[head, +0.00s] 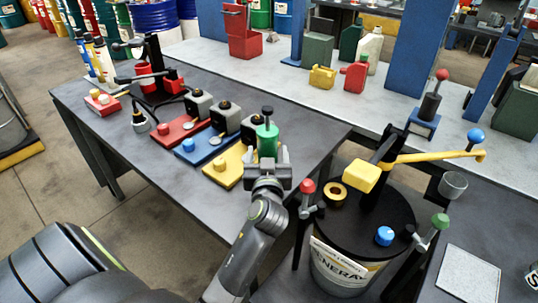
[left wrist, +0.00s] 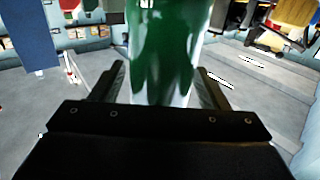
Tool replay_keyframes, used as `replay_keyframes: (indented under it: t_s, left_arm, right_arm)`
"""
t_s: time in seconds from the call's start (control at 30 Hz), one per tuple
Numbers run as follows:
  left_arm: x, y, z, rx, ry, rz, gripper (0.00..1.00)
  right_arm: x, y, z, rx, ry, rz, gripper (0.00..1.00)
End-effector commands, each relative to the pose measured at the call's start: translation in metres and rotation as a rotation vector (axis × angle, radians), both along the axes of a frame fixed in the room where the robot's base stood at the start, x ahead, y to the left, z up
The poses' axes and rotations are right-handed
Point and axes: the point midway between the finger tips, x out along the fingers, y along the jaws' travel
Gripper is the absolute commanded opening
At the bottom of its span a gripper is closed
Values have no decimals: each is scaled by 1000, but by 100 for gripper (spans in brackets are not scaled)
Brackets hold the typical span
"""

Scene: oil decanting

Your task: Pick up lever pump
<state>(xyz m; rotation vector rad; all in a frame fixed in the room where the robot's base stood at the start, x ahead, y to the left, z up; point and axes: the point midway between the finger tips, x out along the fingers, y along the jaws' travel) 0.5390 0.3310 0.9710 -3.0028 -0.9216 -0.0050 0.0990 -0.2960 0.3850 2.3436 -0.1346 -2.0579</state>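A green cylinder (head: 267,140) with a black top stands near the right end of the dark table, by the yellow base block. My left gripper (head: 268,158) is at its near side, with a finger on each side of it. In the left wrist view the green cylinder (left wrist: 165,50) fills the space between the fingers, with narrow gaps beside it. The gripper looks open. A yellow lever (head: 430,157) with a blue ball rises over a drum (head: 345,265) at the right. A black lever device (head: 155,70) stands at the table's far left. I cannot tell which is the lever pump. My right gripper is not in view.
Red (head: 180,130), blue (head: 206,145) and yellow (head: 225,168) base blocks with grey boxes stand just left of the gripper. Cans and jugs line the grey bench (head: 320,100) behind. The dark table (head: 130,185) is bare at its front left.

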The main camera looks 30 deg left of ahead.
Motion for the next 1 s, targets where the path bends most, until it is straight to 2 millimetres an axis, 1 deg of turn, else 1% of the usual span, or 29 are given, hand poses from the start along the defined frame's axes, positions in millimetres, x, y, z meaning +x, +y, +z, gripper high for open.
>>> replay_keyframes:
  t_s: [0.03,0.2,0.43,0.67,0.73,0.87,1.0]
  left_arm:
    - [0,0,0,0,0,0,62]
    - [0,0,0,0,0,0,39]
    - [0,0,-1,0,2,0,9]
    - [0,0,1,0,0,0,9]
    - [0,0,6,0,-2,0,9]
    - [0,0,26,-1,-8,-1,9]
    - [0,0,55,0,-9,-2,9]
  right_arm:
    - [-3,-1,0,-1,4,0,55]
    - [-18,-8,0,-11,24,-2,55]
    - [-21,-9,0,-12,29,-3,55]
    - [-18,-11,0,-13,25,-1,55]
    - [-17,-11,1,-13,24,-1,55]
    - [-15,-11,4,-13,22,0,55]
    - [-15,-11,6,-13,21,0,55]
